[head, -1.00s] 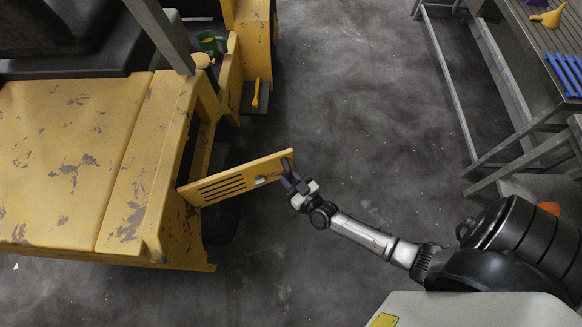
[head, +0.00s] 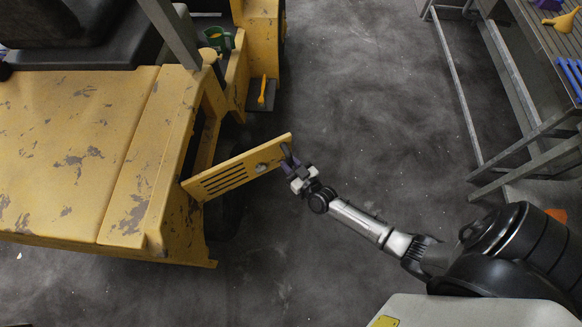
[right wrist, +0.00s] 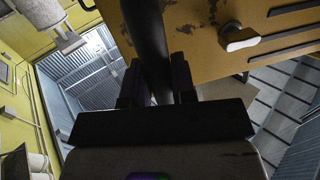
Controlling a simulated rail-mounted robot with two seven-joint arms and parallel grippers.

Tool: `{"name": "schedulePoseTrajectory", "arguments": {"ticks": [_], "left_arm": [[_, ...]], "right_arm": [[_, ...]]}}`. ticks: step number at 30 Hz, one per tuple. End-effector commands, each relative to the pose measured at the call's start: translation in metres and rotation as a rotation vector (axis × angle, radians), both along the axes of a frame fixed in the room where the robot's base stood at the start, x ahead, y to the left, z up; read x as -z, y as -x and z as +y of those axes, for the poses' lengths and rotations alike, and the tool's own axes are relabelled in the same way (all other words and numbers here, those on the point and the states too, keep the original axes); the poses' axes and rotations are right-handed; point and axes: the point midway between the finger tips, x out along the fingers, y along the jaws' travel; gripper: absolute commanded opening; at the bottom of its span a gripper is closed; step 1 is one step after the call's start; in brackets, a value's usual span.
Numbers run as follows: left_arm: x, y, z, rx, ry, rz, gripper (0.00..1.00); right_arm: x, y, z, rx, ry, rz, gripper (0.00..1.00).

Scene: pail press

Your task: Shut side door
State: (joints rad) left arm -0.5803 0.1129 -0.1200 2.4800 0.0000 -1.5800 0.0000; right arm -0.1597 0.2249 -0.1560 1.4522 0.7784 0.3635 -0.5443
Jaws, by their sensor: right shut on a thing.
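The side door (head: 235,171) is a yellow panel with dark slots and a small grey latch (head: 261,167). It stands open, sticking out to the right from the yellow vehicle (head: 150,170). My right gripper (head: 291,168) is at the door's free end, shut on a dark bar-like handle (head: 286,152). In the right wrist view the handle (right wrist: 148,40) runs down between the two fingers, and the door (right wrist: 205,50) with its latch (right wrist: 238,37) fills the upper right. The handle's far end is out of that view. My left gripper is not in view.
A metal workbench (head: 540,55) with a yellow item (head: 562,19) and blue item (head: 570,75) stands at the right. A green container (head: 216,38) and orange tool (head: 262,90) are on the vehicle. The dark floor (head: 360,110) between vehicle and bench is mostly clear.

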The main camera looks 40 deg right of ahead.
Motion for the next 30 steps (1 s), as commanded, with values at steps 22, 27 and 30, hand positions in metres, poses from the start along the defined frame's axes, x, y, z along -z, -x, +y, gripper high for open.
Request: {"name": "schedulePoseTrajectory", "arguments": {"ticks": [22,27,30], "left_arm": [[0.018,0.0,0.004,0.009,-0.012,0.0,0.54],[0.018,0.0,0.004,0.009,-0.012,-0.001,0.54],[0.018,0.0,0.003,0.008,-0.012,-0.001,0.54]], "right_arm": [[0.001,-0.061,-0.023,0.001,0.0,0.001,0.04],[0.0,-0.061,-0.023,0.001,0.0,0.001,0.04],[0.0,-0.061,-0.023,0.001,-0.001,0.001,0.04]]}}
